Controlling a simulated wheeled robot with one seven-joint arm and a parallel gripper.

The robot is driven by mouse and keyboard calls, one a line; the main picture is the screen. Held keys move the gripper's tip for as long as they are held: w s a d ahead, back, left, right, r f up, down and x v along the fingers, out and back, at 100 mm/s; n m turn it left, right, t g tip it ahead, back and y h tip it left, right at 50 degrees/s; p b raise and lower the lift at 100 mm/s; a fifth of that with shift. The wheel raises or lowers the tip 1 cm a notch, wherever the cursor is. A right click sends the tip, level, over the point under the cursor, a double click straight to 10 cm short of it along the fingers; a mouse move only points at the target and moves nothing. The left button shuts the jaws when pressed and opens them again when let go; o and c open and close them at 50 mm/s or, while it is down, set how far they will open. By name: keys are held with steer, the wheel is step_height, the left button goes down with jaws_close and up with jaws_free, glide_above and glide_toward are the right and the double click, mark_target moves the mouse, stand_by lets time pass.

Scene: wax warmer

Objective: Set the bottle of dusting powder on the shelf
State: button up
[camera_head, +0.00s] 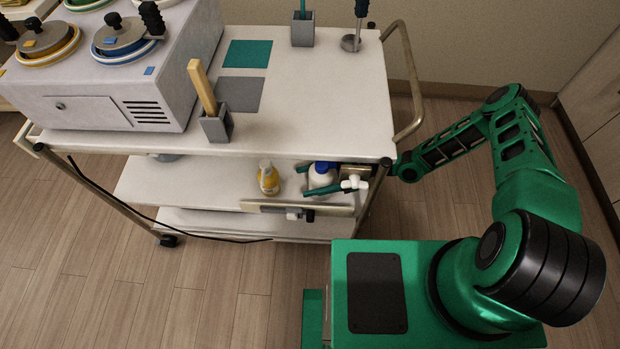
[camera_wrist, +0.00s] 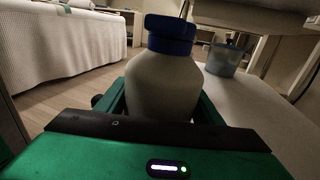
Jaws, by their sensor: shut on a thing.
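The powder bottle, a white bottle with a blue cap (camera_head: 319,179), is at the right end of the cart's middle shelf (camera_head: 205,186). My gripper (camera_head: 322,188) is shut on it, with green fingers on both sides of its body. In the wrist view the bottle (camera_wrist: 163,82) stands upright between the fingers, its blue cap above them. The shelf surface (camera_wrist: 262,115) shows to the right of the bottle there. The bottle's base is hidden, so I cannot tell whether it touches the shelf.
A yellow bottle (camera_head: 268,179) stands on the middle shelf, left of my gripper. A translucent blue container (camera_wrist: 224,60) stands deeper on the shelf. The cart's top (camera_head: 315,100) overhangs the shelf, and a corner post (camera_head: 373,188) is close on the right. The shelf's left front is bare.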

steer(key=o, duration=1.4)
steer(key=shift+d, duration=0.15)
steer(key=shift+v, duration=3.85)
steer(key=v, duration=1)
steer(key=shift+w+d+f, duration=0.1)
steer(key=shift+w+d, duration=0.05)
steer(key=shift+d, duration=0.3)
